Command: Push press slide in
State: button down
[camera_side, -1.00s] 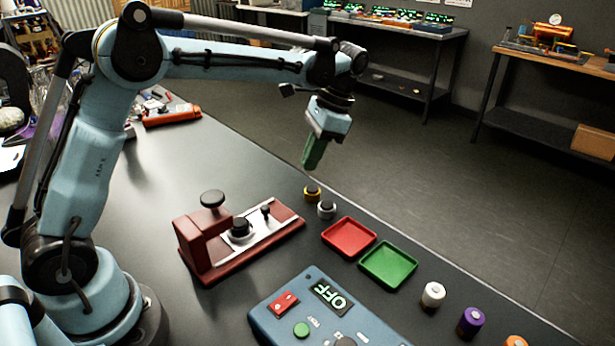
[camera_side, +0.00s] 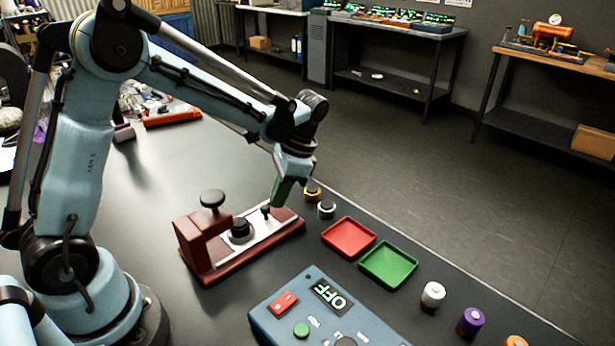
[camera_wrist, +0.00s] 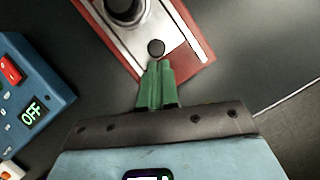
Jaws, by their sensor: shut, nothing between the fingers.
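The press (camera_side: 205,262) is a dark red base with an upright block and a black knob on top. A silver slide (camera_side: 262,236) lies along the base, drawn out to the right, and carries a black round piece (camera_side: 240,229). A small black knob (camera_side: 265,210) stands near the slide's outer end. My gripper (camera_side: 278,198) has green fingers, shut and empty, just right of and above this knob. In the wrist view the fingertips (camera_wrist: 158,66) sit right beside the knob (camera_wrist: 156,48); I cannot tell whether they touch.
Yellow-ringed (camera_side: 312,192) and white-ringed (camera_side: 326,209) cylinders stand close to the slide's outer end. Red (camera_side: 349,237) and green (camera_side: 388,264) trays lie right. A blue control box (camera_side: 320,312) reading OFF stands in front. White (camera_side: 433,294) and purple (camera_side: 471,321) cylinders stand farther right.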

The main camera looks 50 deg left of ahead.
aim_at(254, 225)
jog(key=shift+s, duration=2.55)
